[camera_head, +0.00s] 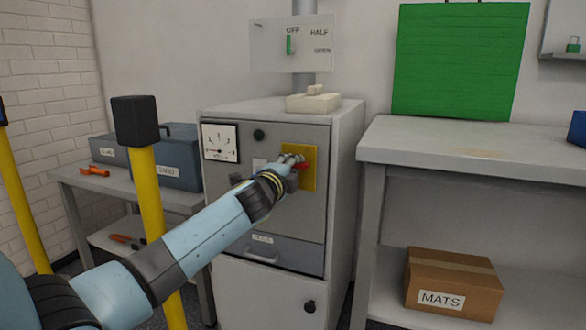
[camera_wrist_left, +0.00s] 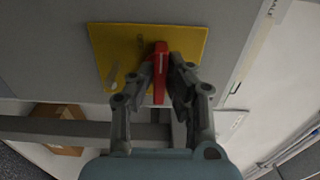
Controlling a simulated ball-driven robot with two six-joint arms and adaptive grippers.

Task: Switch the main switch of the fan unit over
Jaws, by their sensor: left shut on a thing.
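The fan unit is a grey cabinet (camera_head: 342,185) in the middle of the head view. A yellow plate (camera_head: 309,181) on its front carries the red main switch handle (camera_head: 301,165). My left gripper (camera_head: 293,161) reaches in from the left and covers part of the plate and handle. In the left wrist view the red handle (camera_wrist_left: 160,62) stands between the fingers of my left gripper (camera_wrist_left: 165,68), in front of the yellow plate (camera_wrist_left: 120,42). The fingers are shut on it. My right gripper is not in view.
The cabinet front also has a dial gauge (camera_head: 220,142), a dark green button (camera_head: 259,135) and a drawer handle (camera_head: 262,257). Yellow posts (camera_head: 150,205) stand at the left, near my arm. A workbench (camera_head: 450,145) with a MATS box (camera_head: 453,283) below is at the right.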

